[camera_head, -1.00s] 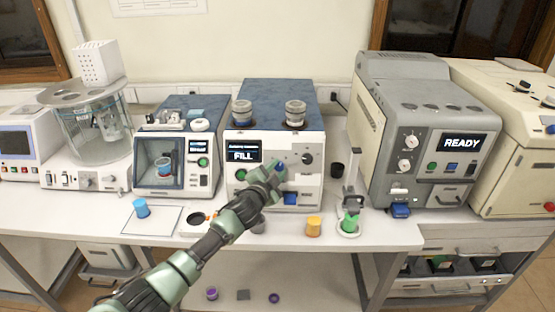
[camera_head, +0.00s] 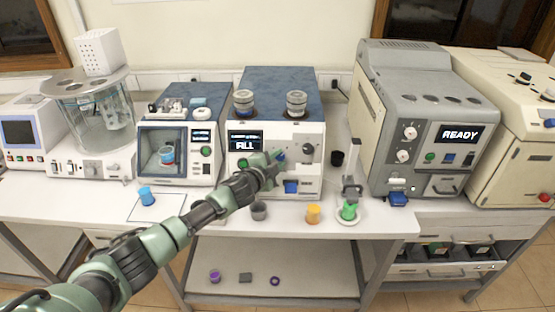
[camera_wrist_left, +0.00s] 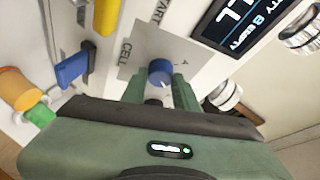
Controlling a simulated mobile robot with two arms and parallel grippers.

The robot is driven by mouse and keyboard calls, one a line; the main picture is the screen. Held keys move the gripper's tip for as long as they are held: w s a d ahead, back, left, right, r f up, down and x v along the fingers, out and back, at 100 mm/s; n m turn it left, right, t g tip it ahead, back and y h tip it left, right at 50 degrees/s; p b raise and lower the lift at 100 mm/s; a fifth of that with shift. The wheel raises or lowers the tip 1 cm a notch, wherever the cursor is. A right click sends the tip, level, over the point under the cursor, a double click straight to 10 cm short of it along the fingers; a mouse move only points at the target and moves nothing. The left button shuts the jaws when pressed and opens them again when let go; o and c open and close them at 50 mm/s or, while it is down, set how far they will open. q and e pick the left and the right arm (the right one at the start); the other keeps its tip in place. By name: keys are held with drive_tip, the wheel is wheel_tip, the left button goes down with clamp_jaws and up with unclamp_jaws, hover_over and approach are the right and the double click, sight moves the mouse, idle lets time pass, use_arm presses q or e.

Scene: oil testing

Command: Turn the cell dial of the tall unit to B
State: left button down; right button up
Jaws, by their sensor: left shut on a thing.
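The tall unit (camera_head: 276,85) is the blue-topped box in the middle of the bench, with a lit display (camera_head: 245,142). Its cell dial is a small blue knob (camera_wrist_left: 160,72) on a grey plate (camera_wrist_left: 140,50) printed "CELL"; an "A" mark shows beside it. The knob also shows partly at the gripper tip in the head view (camera_head: 281,155). My left gripper (camera_wrist_left: 160,88) is shut on the knob, one finger on each side. The knob's pointer and a B mark cannot be made out. My right gripper is not in view.
A grey knob (camera_head: 308,149) and a blue part (camera_head: 291,187) sit on the same front. A grey cup (camera_head: 259,210), an orange cup (camera_head: 313,213) and a green piece (camera_head: 348,211) stand before it. A windowed unit (camera_head: 180,140) is left, a "READY" unit (camera_head: 420,120) right.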

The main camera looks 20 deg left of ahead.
use_arm(q)
drive_tip(key=c, duration=1.1)
unclamp_jaws()
drive_tip(key=shift+s, duration=0.1)
drive_tip(key=shift+b+v, duration=0.95)
drive_tip(key=shift+v, duration=2.8)
